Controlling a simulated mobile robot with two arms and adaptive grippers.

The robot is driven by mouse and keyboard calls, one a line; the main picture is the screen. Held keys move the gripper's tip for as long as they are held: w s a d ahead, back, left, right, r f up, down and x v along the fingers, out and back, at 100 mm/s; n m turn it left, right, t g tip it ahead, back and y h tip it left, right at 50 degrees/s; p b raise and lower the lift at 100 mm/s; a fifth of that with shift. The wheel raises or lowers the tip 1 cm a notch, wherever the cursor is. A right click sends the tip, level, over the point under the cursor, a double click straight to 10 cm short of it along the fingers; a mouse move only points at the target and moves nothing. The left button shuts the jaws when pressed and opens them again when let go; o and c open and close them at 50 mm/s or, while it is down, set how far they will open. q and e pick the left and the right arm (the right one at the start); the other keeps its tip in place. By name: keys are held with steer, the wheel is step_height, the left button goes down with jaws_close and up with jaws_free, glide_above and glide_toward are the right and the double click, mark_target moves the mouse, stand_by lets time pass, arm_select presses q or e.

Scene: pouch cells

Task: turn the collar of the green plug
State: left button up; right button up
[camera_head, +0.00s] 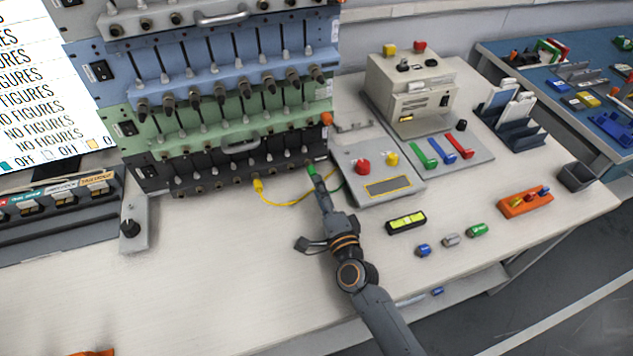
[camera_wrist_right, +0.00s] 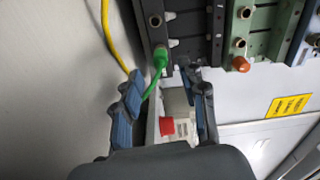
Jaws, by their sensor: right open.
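The green plug (camera_head: 311,170) sits in the lower right of the dark bottom row of the rack, with a green cable running from it. In the right wrist view the green plug (camera_wrist_right: 160,60) is at the dark panel's edge, beyond and between the fingertips. My right gripper (camera_head: 317,181) is close in front of the plug. In the wrist view its blue-padded fingers (camera_wrist_right: 168,92) are spread apart, with nothing held between them. I cannot tell from the head view whether a finger touches the plug. My left gripper is not in view.
A yellow plug (camera_head: 258,185) with a yellow cable is to the left on the same row. A grey box with a red button (camera_head: 362,167) stands right of the gripper. A level (camera_head: 406,222) and several small cylinders lie farther right.

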steer(key=v, duration=0.8)
steer(key=shift+s+d, duration=0.1)
steer(key=shift+s, duration=0.25)
